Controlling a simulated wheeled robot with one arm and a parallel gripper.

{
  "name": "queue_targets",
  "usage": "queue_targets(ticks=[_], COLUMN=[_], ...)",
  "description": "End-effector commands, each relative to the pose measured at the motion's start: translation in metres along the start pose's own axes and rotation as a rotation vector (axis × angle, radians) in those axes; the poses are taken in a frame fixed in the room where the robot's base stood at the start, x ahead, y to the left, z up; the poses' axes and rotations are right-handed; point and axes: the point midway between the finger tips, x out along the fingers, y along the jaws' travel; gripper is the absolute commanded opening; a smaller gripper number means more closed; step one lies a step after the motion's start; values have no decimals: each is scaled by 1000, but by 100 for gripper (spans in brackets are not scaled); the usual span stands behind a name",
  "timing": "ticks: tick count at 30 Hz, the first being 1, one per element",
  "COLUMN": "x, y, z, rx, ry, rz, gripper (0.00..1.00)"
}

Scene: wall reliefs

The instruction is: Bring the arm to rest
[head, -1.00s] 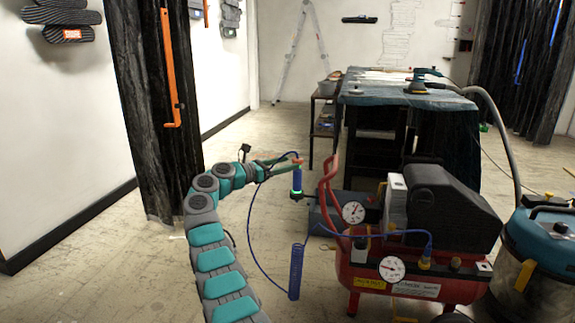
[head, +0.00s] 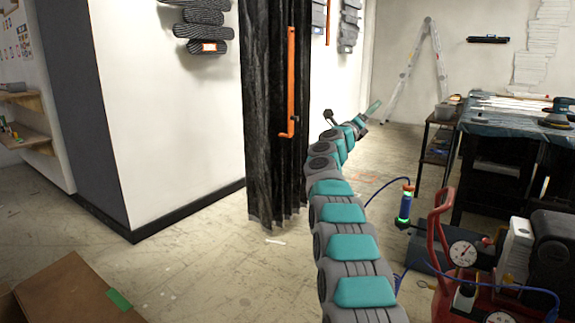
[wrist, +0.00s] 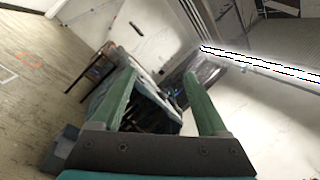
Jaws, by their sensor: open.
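My arm, teal and grey, stretches up from the bottom of the head view. My gripper (head: 371,109) is at its far end, in the air in front of the pale floor and the stepladder's foot. In the wrist view my gripper (wrist: 158,85) shows two green fingers spread apart with nothing between them. A blue tool with an orange top (head: 405,203) stands upright by the red compressor (head: 462,252), to the right of my arm and apart from my gripper.
A black curtain (head: 262,110) with an orange handle hangs close left of my arm. A draped workbench (head: 500,122) is at the right, and a cardboard box (head: 70,290) is at the lower left. The floor between curtain and box is largely clear.

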Motion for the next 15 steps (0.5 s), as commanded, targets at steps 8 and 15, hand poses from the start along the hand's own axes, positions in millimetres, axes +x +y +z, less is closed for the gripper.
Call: queue_targets(ticks=[8, 15], x=[-33, -100], y=[3, 17], z=[73, 100], rx=[-314, -598], ry=[-267, -510], rz=[239, 451], gripper=[77, 77])
